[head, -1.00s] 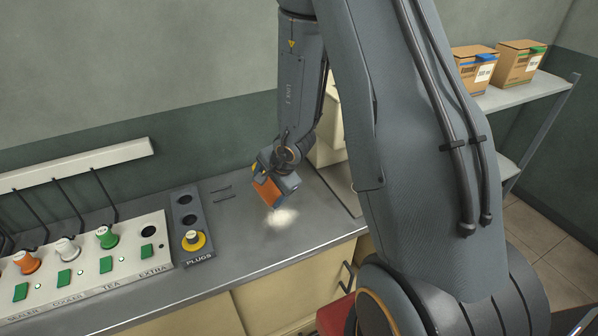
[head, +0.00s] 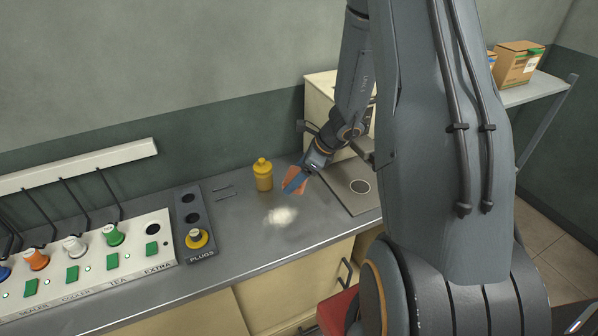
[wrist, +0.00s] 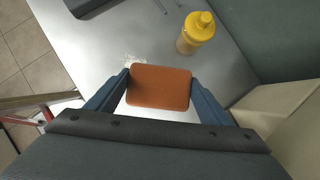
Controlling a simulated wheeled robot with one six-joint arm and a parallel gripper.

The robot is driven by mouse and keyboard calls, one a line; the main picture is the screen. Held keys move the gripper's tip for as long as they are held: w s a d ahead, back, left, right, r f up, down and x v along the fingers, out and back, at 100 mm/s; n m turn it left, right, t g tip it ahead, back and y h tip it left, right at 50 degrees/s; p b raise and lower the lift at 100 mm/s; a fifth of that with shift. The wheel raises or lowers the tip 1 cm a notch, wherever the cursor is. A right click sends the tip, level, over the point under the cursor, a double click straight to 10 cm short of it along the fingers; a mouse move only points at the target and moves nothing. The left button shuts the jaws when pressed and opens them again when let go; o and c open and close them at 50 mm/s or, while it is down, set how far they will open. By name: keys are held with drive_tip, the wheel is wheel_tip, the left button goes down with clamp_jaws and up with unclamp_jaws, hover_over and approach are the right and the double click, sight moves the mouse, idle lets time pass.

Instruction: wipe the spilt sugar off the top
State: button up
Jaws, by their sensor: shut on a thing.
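The spilt sugar (head: 281,215) is a white patch on the grey metal top (head: 240,237), near its front edge. In the wrist view a little of the sugar (wrist: 134,60) shows just beyond the pad. My gripper (head: 300,181) is shut on an orange-brown pad (wrist: 159,87), with one blue finger on each side of it. In the head view the pad (head: 293,177) is tilted, just right of and behind the sugar. I cannot tell whether it touches the top.
A yellow-capped bottle (head: 263,175) stands behind the sugar, left of my gripper; it also shows in the wrist view (wrist: 196,34). A cream machine (head: 321,97) with a base plate stands at right. The plugs panel (head: 194,222) is at left. The top's front strip is clear.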

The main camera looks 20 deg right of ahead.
drive_tip(key=shift+d+m, duration=0.4)
drive_tip(key=shift+d, duration=0.05)
drive_tip(key=shift+f+b, duration=1.75)
drive_tip(key=shift+f, duration=0.6)
